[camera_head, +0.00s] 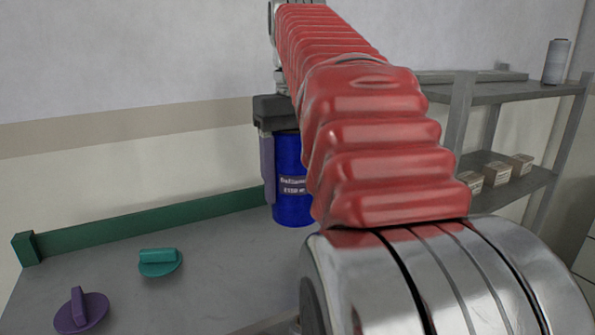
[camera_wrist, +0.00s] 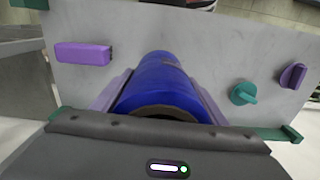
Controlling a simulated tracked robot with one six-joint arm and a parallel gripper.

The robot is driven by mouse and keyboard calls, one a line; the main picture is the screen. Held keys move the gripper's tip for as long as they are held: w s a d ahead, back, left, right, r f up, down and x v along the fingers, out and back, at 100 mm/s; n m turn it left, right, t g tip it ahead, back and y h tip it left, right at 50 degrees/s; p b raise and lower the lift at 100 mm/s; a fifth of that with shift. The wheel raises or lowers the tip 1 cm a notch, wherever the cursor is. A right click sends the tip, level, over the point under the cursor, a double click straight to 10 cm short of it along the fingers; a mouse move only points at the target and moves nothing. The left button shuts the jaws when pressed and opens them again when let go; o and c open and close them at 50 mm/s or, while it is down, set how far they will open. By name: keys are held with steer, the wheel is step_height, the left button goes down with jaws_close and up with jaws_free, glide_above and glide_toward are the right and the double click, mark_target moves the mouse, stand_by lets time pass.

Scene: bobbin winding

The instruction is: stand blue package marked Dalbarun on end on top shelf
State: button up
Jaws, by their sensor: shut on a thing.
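The blue package (camera_head: 291,170) is a cylinder with a pale printed label, which I read only in part as Dalbarun. It is upright over the grey table. I cannot tell whether its base touches the table. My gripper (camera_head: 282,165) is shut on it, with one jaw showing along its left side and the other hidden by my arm. In the wrist view the package (camera_wrist: 162,82) lies between both purple jaws, its round end with a brown rim towards the camera. The top shelf (camera_head: 500,93) of the grey rack is at the right, partly behind my arm.
The top shelf bears a grey spool (camera_head: 556,62) and a flat grey piece (camera_head: 460,77). Small boxes (camera_head: 497,172) stand on the lower shelf. A teal knobbed piece (camera_head: 159,262), a purple one (camera_head: 81,310) and a purple block (camera_wrist: 83,53) lie on the table. A green rail (camera_head: 150,219) edges it.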

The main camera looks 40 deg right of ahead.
steer(key=shift+f, duration=1.05)
steer(key=shift+f, duration=0.15)
steer(key=shift+f, duration=2.25)
steer(key=o, duration=1.5)
steer(key=shift+c, duration=0.2)
steer(key=shift+r, duration=3.7)
